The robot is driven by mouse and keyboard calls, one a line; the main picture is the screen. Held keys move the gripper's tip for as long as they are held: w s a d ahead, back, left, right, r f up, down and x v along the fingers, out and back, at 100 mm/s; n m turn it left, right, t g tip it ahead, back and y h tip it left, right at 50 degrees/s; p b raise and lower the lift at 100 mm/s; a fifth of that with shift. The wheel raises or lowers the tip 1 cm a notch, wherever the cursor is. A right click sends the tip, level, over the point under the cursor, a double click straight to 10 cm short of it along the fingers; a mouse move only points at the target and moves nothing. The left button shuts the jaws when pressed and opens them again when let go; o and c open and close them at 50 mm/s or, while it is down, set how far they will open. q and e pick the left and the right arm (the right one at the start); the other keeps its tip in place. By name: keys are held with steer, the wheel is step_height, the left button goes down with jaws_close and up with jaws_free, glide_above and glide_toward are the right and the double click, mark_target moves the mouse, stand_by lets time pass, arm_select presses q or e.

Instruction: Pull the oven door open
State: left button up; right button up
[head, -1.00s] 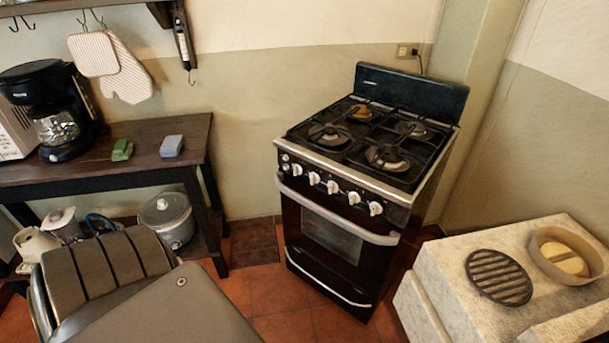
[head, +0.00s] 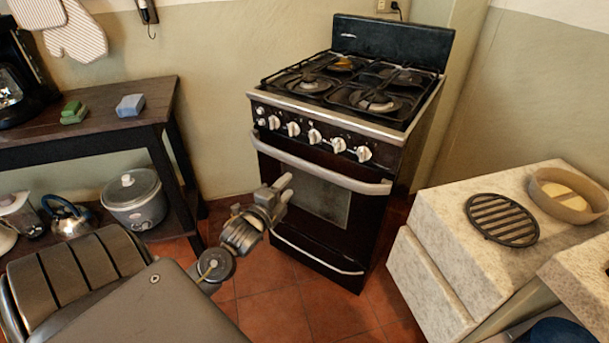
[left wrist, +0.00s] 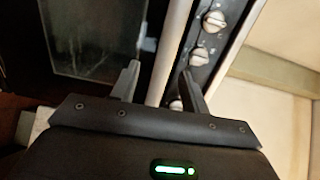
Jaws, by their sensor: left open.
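The black oven (head: 318,200) stands against the wall, its door closed, with a window and a long silver handle (head: 335,175) across the door's top. My left gripper (head: 283,188) is in front of the left part of the door, a little below the handle in the picture. In the left wrist view the fingers (left wrist: 158,78) are open, and the silver handle (left wrist: 172,48) runs between them. The door window (left wrist: 95,35) is to the left and the knobs (left wrist: 200,55) to the right. I cannot tell whether the fingers touch the handle. My right gripper is not in view.
A dark wooden table (head: 95,135) with sponges and a rice cooker (head: 133,203) below stands to the left. A pale stone counter (head: 445,235) with a round grate (head: 502,219) is close on the right. Tiled floor (head: 275,283) is free before the oven.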

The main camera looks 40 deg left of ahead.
mark_target(303, 166)
arm_select(q)
steer(key=w, duration=0.3)
steer(key=w+a, duration=0.1)
steer(key=w, duration=0.3)
steer(key=w+r, duration=0.1)
steer(key=w, duration=0.2)
steer(key=shift+w+a, duration=0.3)
steer(key=shift+a, duration=0.05)
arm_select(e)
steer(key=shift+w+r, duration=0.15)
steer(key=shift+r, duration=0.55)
arm_select(q)
jaws_close()
